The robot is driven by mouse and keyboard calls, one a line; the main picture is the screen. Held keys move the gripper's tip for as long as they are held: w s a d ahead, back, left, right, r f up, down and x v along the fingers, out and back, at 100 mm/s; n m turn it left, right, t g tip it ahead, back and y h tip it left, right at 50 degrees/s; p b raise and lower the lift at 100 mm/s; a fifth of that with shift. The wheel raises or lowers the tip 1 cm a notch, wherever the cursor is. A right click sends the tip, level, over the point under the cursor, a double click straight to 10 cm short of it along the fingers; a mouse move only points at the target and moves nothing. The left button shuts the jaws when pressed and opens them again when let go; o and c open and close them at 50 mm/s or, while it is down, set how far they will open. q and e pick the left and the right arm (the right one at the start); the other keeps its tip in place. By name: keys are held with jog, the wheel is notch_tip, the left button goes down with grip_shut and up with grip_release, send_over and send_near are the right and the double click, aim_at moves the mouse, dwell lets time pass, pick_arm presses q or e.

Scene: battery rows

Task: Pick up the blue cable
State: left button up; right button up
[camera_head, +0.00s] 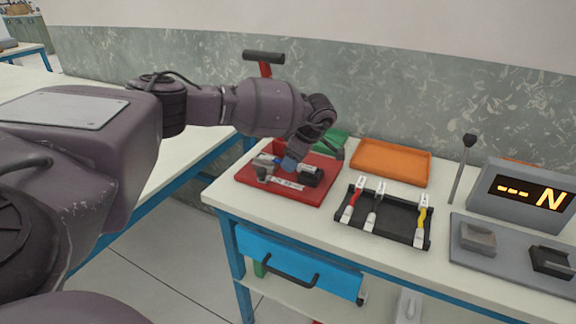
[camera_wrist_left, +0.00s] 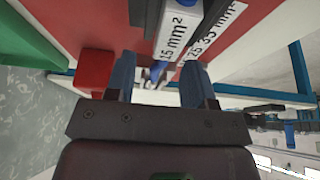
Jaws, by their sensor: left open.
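I cannot make out a blue cable for certain. In the head view my left gripper (camera_head: 289,163) points down over the red tray (camera_head: 250,184), close to the grey and black pieces on it. In the left wrist view its two blue fingers (camera_wrist_left: 158,82) are open, with a gap between them. A small grey and blue piece (camera_wrist_left: 156,72) shows in that gap; I cannot tell what it is or whether the fingers touch it. The black rack (camera_head: 390,216) holds a red cable (camera_head: 351,204), a grey-white cable (camera_head: 375,208) and a yellow cable (camera_head: 423,214). My right gripper is not in view.
An orange tray (camera_head: 391,162) lies behind the rack. A display box (camera_head: 526,194) and grey plate (camera_head: 512,259) with blocks stand to the right. A grey lever (camera_head: 462,168) rises nearby. Labels marked in mm² (camera_wrist_left: 178,35) lie close to my fingers.

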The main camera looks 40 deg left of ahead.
pick_arm(q)
jog(key=shift+a+f, duration=0.15)
jog(key=shift+f, duration=0.15)
jog(key=shift+r, duration=0.1)
grip_shut()
jog(key=shift+r, duration=0.1)
